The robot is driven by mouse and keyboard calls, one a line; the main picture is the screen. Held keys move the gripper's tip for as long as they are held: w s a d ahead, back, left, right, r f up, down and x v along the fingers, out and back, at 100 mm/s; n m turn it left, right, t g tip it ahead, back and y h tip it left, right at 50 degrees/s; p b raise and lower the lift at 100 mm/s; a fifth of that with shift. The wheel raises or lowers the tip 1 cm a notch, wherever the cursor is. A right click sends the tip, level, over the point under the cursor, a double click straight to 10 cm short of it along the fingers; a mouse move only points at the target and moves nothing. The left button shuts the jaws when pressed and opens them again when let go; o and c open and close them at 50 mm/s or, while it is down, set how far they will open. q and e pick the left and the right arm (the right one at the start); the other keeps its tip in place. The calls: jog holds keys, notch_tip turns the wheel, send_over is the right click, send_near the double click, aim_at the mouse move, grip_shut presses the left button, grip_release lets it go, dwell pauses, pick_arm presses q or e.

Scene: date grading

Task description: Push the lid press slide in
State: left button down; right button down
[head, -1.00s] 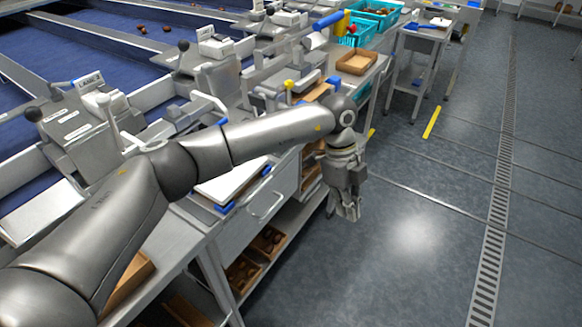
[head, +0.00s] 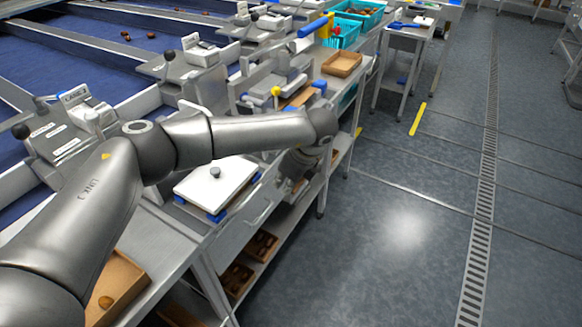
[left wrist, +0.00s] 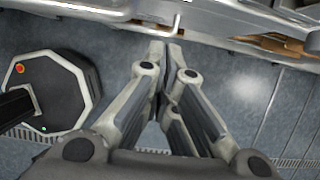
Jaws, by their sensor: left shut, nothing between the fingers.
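A grey metal press-like unit with a yellow ball knob (head: 276,91) stands on the bench in the head view, beyond my left forearm. It may be the lid press; I cannot tell how far its slide is in. My left gripper (head: 291,168) is mostly hidden under my forearm, low at the bench's aisle side. In the left wrist view its two fingers (left wrist: 166,48) are shut and empty, with tips near the bench edge and a thin metal handle (left wrist: 177,22). Contact is not visible. My right gripper is not in view.
A white board with a grey knob (head: 215,172) lies on blue-cornered supports at the bench front. A brown tray (head: 342,64) and a teal basket (head: 343,37) stand farther along. A lower shelf holds brown boxes (head: 237,280).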

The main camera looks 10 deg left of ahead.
pick_arm(q)
jog(key=a, duration=0.1)
jog(key=w+a+p, duration=0.1)
jog(key=a, duration=0.1)
jog(key=shift+w+a+r, duration=0.1)
jog(key=shift+w+a, duration=0.1)
jog(key=shift+a, duration=0.1)
